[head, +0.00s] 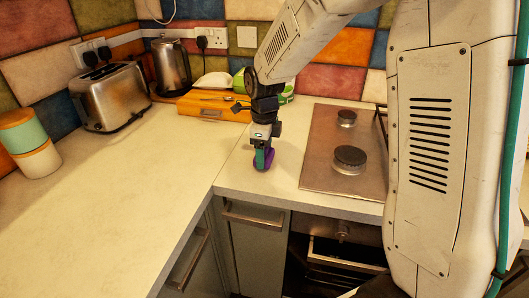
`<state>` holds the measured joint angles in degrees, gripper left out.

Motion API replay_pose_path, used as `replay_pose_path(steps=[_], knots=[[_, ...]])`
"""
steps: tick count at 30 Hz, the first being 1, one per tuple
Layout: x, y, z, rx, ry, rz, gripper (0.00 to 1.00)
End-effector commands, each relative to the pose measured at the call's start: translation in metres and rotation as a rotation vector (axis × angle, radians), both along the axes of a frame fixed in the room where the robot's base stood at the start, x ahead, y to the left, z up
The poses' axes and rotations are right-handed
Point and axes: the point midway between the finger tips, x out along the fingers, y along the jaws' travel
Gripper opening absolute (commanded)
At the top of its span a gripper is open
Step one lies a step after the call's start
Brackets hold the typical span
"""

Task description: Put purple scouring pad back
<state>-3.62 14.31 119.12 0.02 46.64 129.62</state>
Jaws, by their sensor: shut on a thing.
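The purple scouring pad (267,161) is at the lower end of my gripper (263,163), over the pale worktop to the left of the hob. My gripper points down and is shut on the pad. The pad is at or just above the worktop surface; I cannot tell whether it touches. Part of the pad is hidden by the fingers.
A steel hob (325,170) lies right of my gripper. A yellow-orange box (215,104), a kettle (171,66) and a toaster (109,97) stand at the back. A striped canister (28,140) stands at left.

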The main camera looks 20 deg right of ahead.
Motion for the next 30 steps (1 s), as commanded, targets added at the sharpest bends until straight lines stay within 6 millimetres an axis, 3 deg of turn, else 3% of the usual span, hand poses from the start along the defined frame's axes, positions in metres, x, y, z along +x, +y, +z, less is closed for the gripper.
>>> replay_pose_path(steps=[12,13,15,25,30], knots=[[0.000,0.000,-0.009,0.000,0.000,0.000,0.46],[0.000,0.000,-0.008,0.000,0.000,0.000,0.76],[0.000,0.000,-0.008,0.000,0.000,0.000,0.89],[0.000,0.000,-0.004,0.000,-0.001,0.000,0.89],[0.001,0.000,0.020,0.000,-0.006,0.000,0.89]])
